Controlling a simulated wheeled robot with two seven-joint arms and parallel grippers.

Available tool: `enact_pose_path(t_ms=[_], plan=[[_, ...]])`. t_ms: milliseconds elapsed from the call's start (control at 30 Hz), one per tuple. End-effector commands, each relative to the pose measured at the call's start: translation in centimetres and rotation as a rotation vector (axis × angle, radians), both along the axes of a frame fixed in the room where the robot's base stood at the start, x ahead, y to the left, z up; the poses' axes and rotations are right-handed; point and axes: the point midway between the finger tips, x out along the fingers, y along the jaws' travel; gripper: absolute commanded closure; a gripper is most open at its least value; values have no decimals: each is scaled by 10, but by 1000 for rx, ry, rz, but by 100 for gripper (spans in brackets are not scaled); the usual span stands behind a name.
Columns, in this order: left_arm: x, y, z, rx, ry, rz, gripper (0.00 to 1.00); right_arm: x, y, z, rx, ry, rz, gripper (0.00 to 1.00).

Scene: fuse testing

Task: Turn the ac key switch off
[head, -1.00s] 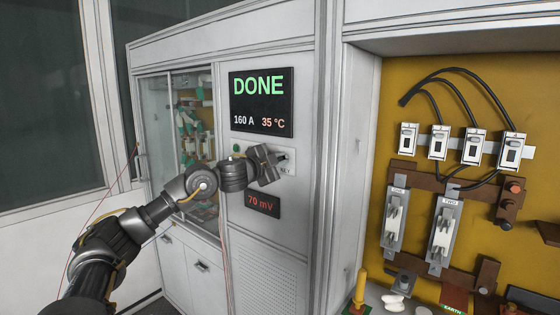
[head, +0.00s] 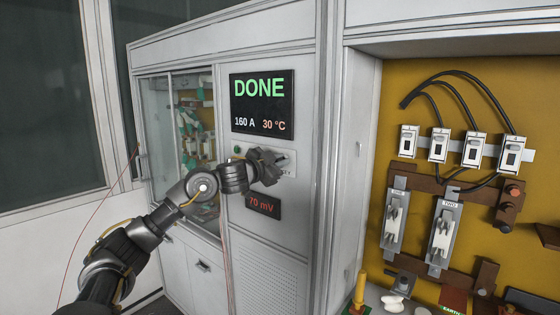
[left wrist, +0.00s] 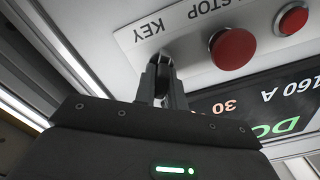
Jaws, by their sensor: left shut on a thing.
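In the head view my left gripper (head: 268,166) covers the key against the right side of the same plate (head: 287,158). My right gripper is in neither view.
A red stop button (left wrist: 232,48) is close beside the fingers, with a smaller red button (left wrist: 291,19) further along. The display (head: 262,103) reads DONE, 160 A, 30 °C; a lower display (head: 262,205) reads 70 mV. A fuse board (head: 470,90) stands at right.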

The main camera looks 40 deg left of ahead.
Motion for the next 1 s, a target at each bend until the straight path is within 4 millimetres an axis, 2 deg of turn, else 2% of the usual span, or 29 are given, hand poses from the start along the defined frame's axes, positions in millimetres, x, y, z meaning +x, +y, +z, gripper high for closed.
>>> enact_pose_path(t_ms=[1000], plan=[[0, 4, 5, -495, -14, 1, 100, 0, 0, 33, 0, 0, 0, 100]])
